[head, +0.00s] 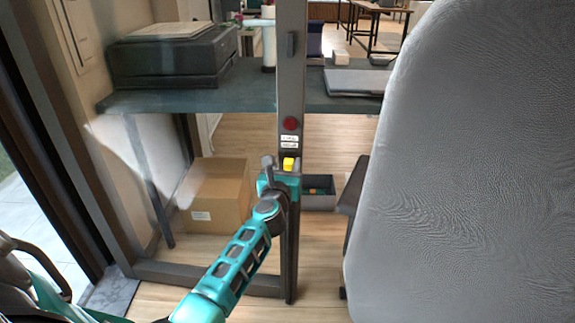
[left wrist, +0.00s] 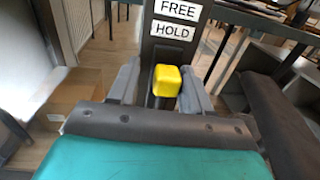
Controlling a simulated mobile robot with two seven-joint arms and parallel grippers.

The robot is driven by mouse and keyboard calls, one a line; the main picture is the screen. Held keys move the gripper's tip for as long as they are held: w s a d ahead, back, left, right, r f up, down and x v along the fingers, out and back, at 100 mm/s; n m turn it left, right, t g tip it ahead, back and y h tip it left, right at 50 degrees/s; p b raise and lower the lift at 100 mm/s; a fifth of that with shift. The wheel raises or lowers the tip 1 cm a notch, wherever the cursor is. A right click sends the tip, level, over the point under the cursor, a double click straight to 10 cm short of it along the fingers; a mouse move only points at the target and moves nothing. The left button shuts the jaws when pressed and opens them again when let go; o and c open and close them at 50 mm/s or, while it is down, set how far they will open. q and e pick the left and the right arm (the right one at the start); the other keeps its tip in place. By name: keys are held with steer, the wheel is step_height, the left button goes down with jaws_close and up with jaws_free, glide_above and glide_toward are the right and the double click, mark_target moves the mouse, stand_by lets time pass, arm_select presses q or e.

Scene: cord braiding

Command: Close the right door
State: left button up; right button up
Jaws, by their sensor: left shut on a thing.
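The door has a dark upright edge post (head: 291,85) and a dark bottom rail (head: 215,280); a printer and a box show through it. On the post are a red round button and labels, which read "FREE" and "HOLD" (left wrist: 172,31) in the left wrist view. Just below them is a yellow knob (head: 289,163), which shows in the left wrist view (left wrist: 167,80) between the fingers. My left gripper (head: 279,165) is at the post and shut on the yellow knob. My right gripper is not in view.
A large grey padded panel, like a chair back (head: 470,160), fills the right side. Behind the door are a dark shelf (head: 250,98) with a printer (head: 172,55) and a cardboard box (head: 217,195) on the floor. Wooden floor shows at the bottom (head: 320,265).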

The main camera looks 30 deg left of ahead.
arm_select(q)
steer(key=shift+w+d+r+h, duration=0.2)
steer(key=shift+d+r+h, duration=0.1)
steer(key=shift+d, duration=0.2)
steer(key=shift+s+d+f+p, duration=0.15)
steer(key=shift+s+f+p, duration=0.05)
steer(key=shift+s+p, duration=0.3)
steer(key=s, duration=0.3)
steer(key=s+d+m+h+p, duration=0.1)
steer(key=s, duration=0.3)
steer(key=s+d+m+t+h+p, duration=0.1)
steer(key=s, duration=0.3)
steer(key=shift+d+f, duration=0.1)
steer(key=shift+f, duration=0.05)
steer(key=shift+c, duration=1.4)
steer(key=shift+s+d+h, duration=0.2)
steer(key=shift+s+h, duration=0.3)
steer(key=shift+s, duration=0.4)
steer(key=s+m+h+b, duration=0.2)
steer(key=s+b, duration=0.3)
steer(key=s, duration=0.9)
steer(key=shift+s+d+m+h, duration=0.15)
steer(key=shift+d+m+h, duration=0.25)
steer(key=shift+h, duration=0.3)
